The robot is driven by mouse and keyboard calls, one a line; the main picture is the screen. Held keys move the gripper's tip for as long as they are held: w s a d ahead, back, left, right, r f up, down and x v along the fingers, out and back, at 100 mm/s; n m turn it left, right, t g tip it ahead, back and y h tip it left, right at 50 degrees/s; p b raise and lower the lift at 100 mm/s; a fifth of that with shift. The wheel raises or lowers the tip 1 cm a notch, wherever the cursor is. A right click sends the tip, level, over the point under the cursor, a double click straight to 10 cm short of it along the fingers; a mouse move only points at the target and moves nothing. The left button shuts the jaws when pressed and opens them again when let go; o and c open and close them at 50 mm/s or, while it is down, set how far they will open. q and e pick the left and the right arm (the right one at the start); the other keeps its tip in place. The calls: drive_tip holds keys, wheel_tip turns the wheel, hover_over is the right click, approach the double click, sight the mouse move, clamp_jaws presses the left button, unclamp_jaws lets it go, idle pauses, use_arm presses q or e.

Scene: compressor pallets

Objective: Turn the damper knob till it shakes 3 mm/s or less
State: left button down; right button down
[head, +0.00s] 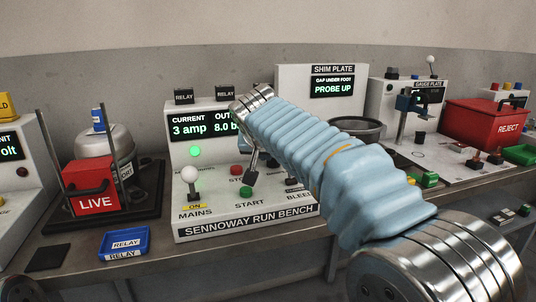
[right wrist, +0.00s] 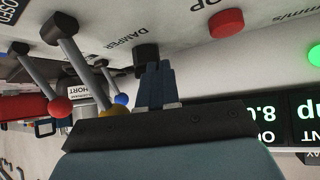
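The white Sennoway run bench (head: 205,222) stands in the middle of the head view. Its display reads 3 amp and 8.0, with the rest hidden behind my right arm. The black damper knob (right wrist: 145,56) sits beside its DAMPER label in the right wrist view. My right gripper (right wrist: 156,66) has its fingers close together, tips at the knob; I cannot tell whether they touch it. In the head view the right gripper (head: 250,178) hangs before the panel beside the red button (head: 236,170) and green START button (head: 246,192). The vibration reading is hidden. My left gripper is out of view.
Levers with red (right wrist: 61,107) and blue (right wrist: 121,99) balls stand near the knob. A green lamp (head: 195,151) is lit above the white-balled mains lever (head: 189,174). A blue relay tray (head: 124,242) and red LIVE box (head: 92,190) stand left; a red reject bin (head: 480,122) stands right.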

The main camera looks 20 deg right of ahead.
drive_tip(key=shift+w+f, duration=0.1)
drive_tip(key=shift+w+a, duration=0.1)
drive_tip(key=shift+a, duration=0.05)
drive_tip(key=shift+w+a+m+h, duration=0.15)
drive_tip(key=shift+w+m+h, duration=0.1)
drive_tip(key=shift+m+h, duration=0.4)
drive_tip(key=shift+w+a+b, duration=0.15)
drive_tip(key=shift+w+b, duration=0.2)
drive_tip(key=shift+w, duration=0.85)
idle(0.5)
